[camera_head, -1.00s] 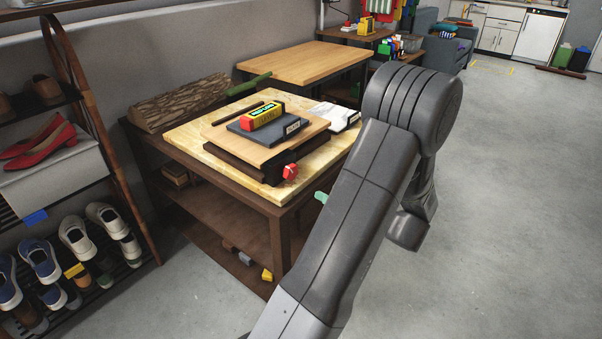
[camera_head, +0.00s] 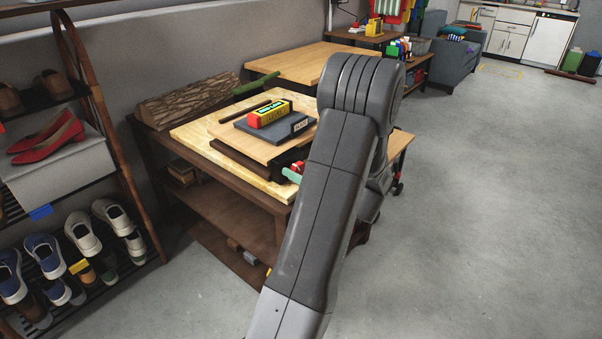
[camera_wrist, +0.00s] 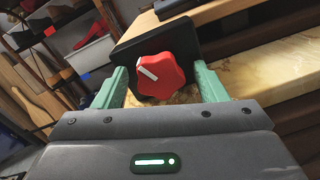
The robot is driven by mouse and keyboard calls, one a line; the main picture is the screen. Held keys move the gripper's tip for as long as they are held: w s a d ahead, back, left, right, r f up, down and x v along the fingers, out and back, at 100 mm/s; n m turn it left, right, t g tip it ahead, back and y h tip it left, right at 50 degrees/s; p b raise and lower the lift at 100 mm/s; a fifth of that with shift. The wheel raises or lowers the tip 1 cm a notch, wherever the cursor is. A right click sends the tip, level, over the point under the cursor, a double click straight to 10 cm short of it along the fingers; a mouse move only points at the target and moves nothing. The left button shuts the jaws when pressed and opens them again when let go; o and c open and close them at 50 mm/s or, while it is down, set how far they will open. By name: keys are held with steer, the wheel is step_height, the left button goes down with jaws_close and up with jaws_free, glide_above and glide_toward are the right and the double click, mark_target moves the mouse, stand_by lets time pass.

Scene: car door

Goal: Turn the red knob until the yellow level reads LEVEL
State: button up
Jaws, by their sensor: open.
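The red knob (camera_wrist: 161,74) is lobed, with a white pointer mark toward its upper left in the wrist view. It sits on the dark front face of the wooden platform (camera_head: 230,130) on the workbench.
A shoe rack (camera_head: 100,95) stands at left. Another wooden table (camera_head: 300,62) is behind. Open floor (camera_head: 480,200) lies to the right.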

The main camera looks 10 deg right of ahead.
steer(key=c, duration=1)
steer(key=m+p, duration=0.1)
steer(key=p, duration=0.2)
steer(key=shift+r, duration=0.35)
steer(key=m+p, duration=0.3)
steer(key=p, duration=0.1)
steer(key=shift+f+m+p, duration=0.3)
steer(key=shift+m+p, duration=0.3)
steer(key=o, duration=1)
steer(key=shift+f+b, duration=0.2)
steer(key=shift+b, duration=0.35)
